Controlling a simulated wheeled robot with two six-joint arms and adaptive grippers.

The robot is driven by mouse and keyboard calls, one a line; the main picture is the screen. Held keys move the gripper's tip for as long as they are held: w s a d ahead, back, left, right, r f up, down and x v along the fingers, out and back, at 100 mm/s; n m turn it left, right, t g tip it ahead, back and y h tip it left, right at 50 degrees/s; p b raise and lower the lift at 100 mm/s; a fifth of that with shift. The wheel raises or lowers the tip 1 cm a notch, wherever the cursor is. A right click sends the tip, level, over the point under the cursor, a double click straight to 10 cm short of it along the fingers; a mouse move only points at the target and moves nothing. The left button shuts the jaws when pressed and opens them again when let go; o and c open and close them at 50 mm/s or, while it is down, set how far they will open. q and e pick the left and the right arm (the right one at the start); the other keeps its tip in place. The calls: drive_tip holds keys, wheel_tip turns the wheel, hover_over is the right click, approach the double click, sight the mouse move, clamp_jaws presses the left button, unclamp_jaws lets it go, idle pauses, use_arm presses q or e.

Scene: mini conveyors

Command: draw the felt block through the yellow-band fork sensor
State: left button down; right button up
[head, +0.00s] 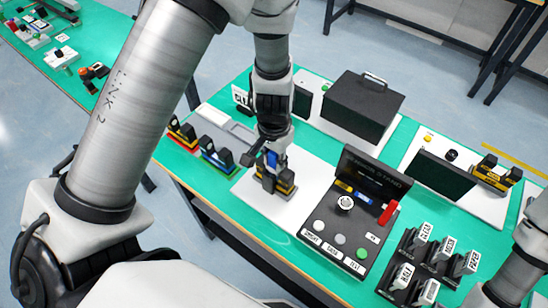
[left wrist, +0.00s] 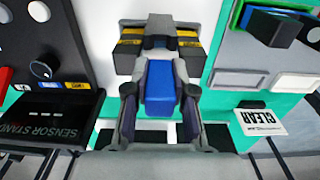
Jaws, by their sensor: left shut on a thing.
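The blue felt block (left wrist: 160,86) sits between the fingers of my left gripper (left wrist: 160,112), which is shut on it. In the head view the left gripper (head: 271,153) points down over the white plate, with a bit of the blue block (head: 272,158) showing. The yellow-band fork sensor (head: 275,181) is black and stands on that plate right at the fingertips. In the left wrist view its two yellow-striped arms (left wrist: 189,42) lie just beyond the block, on both sides. I cannot tell whether the block is inside the slot. My right gripper is out of view.
A console with knob and buttons (head: 345,235) stands right of the sensor. Fork sensors with red (head: 182,130) and blue-green (head: 215,155) bands stand to the left. A dark box (head: 363,103) is behind. Upright label cards (head: 420,262) stand front right.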

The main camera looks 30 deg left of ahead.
use_arm(q)
drive_tip(key=shift+a+f, duration=0.15)
drive_tip(key=shift+f, duration=0.2)
use_arm(e)
drive_tip(key=shift+a+f, duration=0.1)
drive_tip(key=shift+f, duration=0.15)
use_arm(q)
drive_tip(key=shift+s, duration=0.1)
drive_tip(key=shift+r, duration=0.15)
use_arm(e)
drive_tip(key=shift+r, duration=0.1)
